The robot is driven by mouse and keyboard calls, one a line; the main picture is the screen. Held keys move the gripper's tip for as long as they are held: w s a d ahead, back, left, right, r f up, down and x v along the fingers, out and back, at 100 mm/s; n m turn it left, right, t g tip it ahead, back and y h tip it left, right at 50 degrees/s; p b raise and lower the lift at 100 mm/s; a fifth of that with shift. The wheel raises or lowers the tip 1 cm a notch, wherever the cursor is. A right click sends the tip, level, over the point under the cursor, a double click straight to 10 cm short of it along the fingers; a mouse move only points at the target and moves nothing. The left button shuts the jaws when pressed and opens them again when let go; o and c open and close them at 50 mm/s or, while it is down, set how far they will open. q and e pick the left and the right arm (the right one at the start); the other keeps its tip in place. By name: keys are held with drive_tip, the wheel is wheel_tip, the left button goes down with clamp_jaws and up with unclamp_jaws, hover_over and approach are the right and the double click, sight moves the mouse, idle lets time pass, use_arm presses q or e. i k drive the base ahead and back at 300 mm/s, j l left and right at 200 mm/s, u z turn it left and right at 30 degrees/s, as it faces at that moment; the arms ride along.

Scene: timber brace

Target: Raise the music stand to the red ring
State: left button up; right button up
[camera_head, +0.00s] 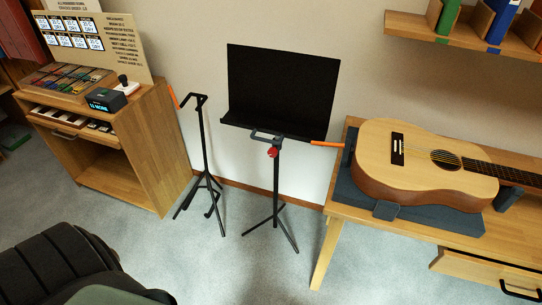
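The music stand has a black desk panel (281,92) on a thin black post (276,188) with tripod feet on the floor. It stands upright between the left stand and the guitar table. A red part (272,152) sits on the post just below the desk; I cannot tell whether it is a ring or a knob. A grey handle-like bar (266,136) shows just above it. An orange stick (327,144) points right from the desk's lower right side. Neither gripper can be made out in the head view.
A smaller black tripod stand (204,150) stands to the left, with an orange piece at its top. A wooden cabinet (155,145) is further left. At right a wooden table (345,210) bears an acoustic guitar (384,165). A shelf (460,35) hangs above. Carpet (225,275) in front is clear.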

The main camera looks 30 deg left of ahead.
sight(283, 94)
drive_tip(key=j, duration=0.65)
drive_tip(key=k+j+z, duration=0.1)
drive_tip(key=j, duration=0.55)
